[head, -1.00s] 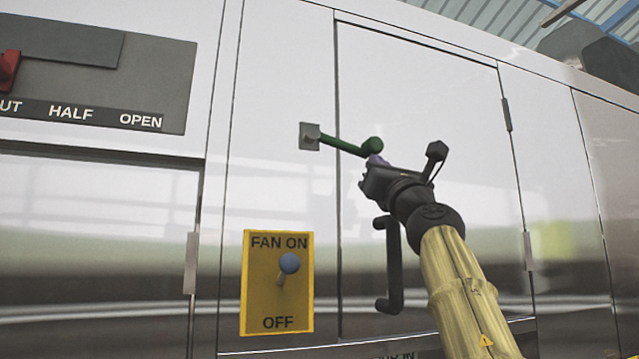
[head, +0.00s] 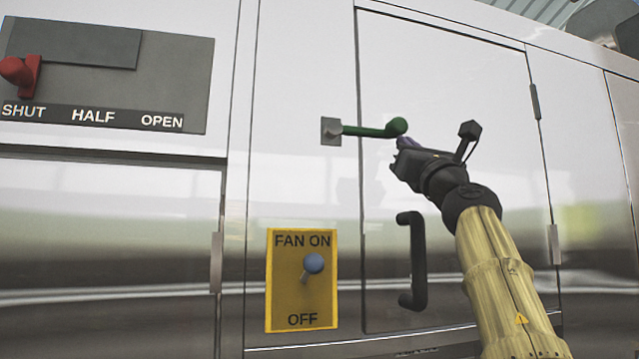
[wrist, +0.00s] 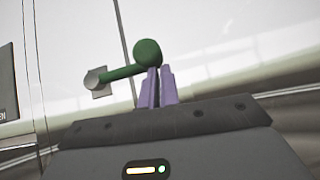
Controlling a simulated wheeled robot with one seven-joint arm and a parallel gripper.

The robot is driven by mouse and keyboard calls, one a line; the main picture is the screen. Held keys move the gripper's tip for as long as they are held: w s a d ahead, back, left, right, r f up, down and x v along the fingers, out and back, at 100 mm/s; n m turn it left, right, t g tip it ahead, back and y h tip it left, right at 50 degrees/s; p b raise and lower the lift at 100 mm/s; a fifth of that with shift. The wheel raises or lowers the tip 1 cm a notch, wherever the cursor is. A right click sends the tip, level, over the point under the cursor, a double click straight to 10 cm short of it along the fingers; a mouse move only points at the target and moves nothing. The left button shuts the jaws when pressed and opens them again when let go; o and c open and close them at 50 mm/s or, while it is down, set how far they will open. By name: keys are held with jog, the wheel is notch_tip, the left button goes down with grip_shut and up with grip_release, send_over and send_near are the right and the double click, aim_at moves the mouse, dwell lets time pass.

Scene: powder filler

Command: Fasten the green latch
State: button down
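The green latch (head: 372,131) is a lever with a round knob at its right end, on a grey mount (head: 331,131) left of the door. It lies close to level and reaches across the door's left edge. In the wrist view the latch (wrist: 121,72) runs from its mount at left to the knob. My gripper (head: 405,143) is just below and right of the knob. Its purple fingers (wrist: 159,88) are close together with only a thin gap, nothing visible between them. The fingertips overlap the knob's lower edge in the wrist view; contact cannot be told for certain.
The door (head: 460,90) looks closed, with a black handle (head: 415,260) below my gripper. A yellow fan switch plate (head: 302,308) with a blue-tipped toggle is lower left. A red lever (head: 25,72) sits on a grey panel at upper left.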

jog(key=shift+s+r, duration=0.4)
jog(key=shift+s, duration=0.05)
jog(key=s+d+f+b, duration=0.3)
jog(key=s+f+b, duration=0.3)
jog(key=f+b, duration=0.5)
jog(key=shift+d+f+b, duration=0.2)
jog(key=shift+d+b, duration=0.2)
jog(key=shift+b, duration=0.8)
jog(key=shift+w, duration=0.1)
